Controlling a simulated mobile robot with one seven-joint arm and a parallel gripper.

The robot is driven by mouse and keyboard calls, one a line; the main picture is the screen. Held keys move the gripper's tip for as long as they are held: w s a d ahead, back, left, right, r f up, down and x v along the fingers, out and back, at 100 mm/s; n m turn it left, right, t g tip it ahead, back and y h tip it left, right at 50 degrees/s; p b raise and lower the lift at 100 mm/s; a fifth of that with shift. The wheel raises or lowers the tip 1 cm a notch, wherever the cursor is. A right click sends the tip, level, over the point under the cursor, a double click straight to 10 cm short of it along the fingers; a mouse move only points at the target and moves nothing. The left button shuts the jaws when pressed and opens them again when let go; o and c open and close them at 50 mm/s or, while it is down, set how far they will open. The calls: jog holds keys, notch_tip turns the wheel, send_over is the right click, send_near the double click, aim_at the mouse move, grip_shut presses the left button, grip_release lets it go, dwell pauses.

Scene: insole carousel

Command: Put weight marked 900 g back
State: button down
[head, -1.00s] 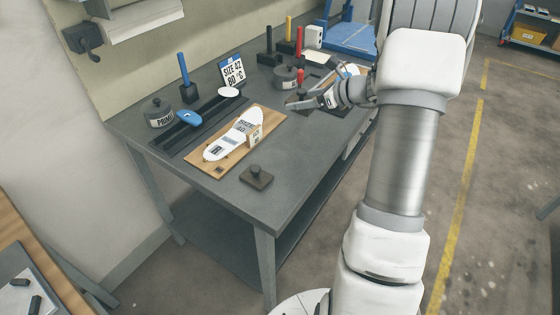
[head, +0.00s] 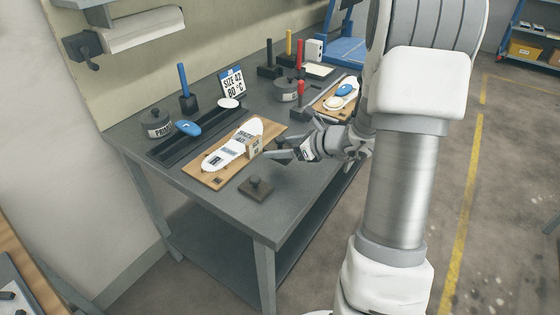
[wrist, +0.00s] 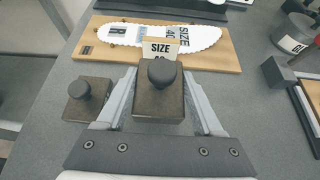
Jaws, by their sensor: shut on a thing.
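My gripper (wrist: 160,100) is shut on a dark square weight (wrist: 150,113) with a round black knob, held between the two fingers. In the head view my gripper (head: 280,152) is over the table, right of the near wooden board. A similar dark knobbed weight (head: 256,187) sits on the table in front of that board; it also shows left of my gripper in the wrist view (wrist: 86,101). I cannot read a gram mark on either weight. How high the held weight is above the table is hard to tell.
The near board (head: 205,172) carries a white insole (head: 233,146) and a small size tag (head: 253,147). A second board (head: 325,108) with a blue-topped piece lies farther back. A dark block (wrist: 279,73) stands right of my gripper. The table (head: 215,210) is bare around the resting weight.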

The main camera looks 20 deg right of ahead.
aim_at(280, 167)
jog(key=shift+f+b, duration=0.5)
jog(key=shift+f, duration=1.35)
jog(key=shift+f, duration=0.25)
grip_release()
jog(key=shift+r, duration=0.1)
jog(key=shift+r, duration=0.2)
jog(key=p+v, duration=0.2)
jog(key=v, duration=1)
jog(key=shift+f, duration=0.1)
